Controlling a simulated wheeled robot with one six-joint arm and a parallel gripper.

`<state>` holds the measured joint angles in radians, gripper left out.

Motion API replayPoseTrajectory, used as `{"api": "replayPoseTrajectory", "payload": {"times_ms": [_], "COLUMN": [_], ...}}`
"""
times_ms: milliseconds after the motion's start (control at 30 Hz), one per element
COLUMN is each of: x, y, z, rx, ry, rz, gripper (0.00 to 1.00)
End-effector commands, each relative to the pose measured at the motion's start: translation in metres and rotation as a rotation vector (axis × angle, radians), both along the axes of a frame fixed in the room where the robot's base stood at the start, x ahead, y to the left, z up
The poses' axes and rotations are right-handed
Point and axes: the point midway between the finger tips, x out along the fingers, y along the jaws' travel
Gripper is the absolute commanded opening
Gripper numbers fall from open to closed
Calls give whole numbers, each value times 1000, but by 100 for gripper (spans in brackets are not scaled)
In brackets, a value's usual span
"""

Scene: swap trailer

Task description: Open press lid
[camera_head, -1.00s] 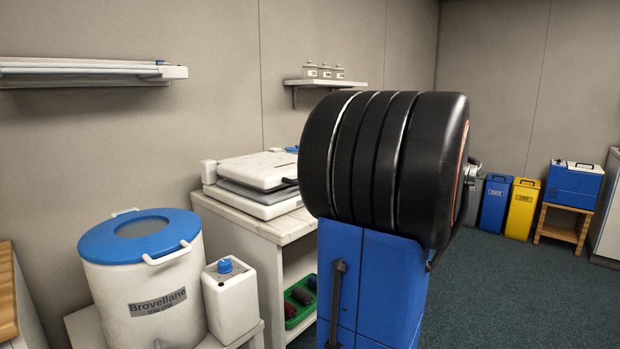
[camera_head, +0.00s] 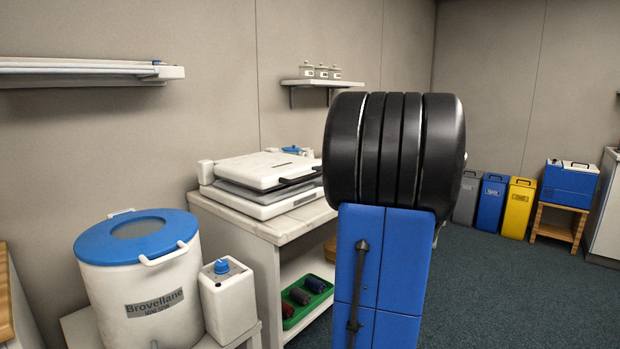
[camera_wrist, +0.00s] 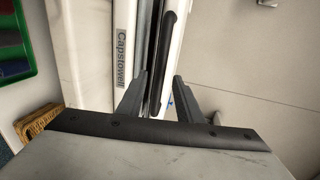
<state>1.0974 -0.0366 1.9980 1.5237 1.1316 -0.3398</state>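The press (camera_head: 262,205) is a white, flat machine on the light table. Its white lid (camera_head: 258,168) lies low over the base, with a grey layer showing between them. A dark handle (camera_head: 300,181) runs along the lid's front edge, partly hidden behind my arm. In the wrist view, the press front carries a "Capstowell" label (camera_wrist: 122,57), and the black handle (camera_wrist: 172,42) is ahead of my fingers. My gripper (camera_wrist: 159,77) is open, its two dark fingers apart and pointing at the press front. My arm hides the gripper in the head view.
A green tray (camera_head: 307,305) sits on the lower shelf. A wall shelf (camera_head: 333,84) hangs above. Bins (camera_head: 519,208) stand at the back right; the floor there is clear.

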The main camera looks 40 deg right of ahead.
Motion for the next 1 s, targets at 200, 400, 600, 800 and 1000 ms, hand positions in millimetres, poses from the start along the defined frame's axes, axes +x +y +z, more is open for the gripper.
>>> {"api": "replayPoseTrajectory", "payload": {"times_ms": [200,400,600,800,1000], "x": [32,47,50,50,50], "y": [3,4,4,4,4], "z": [-6,-10,-10,-10,-10], "rx": [-2,-1,-1,-1,-1], "ry": [0,1,1,0,1], "rz": [2,1,0,0,0], "gripper": [33,33,33,23,0]}}
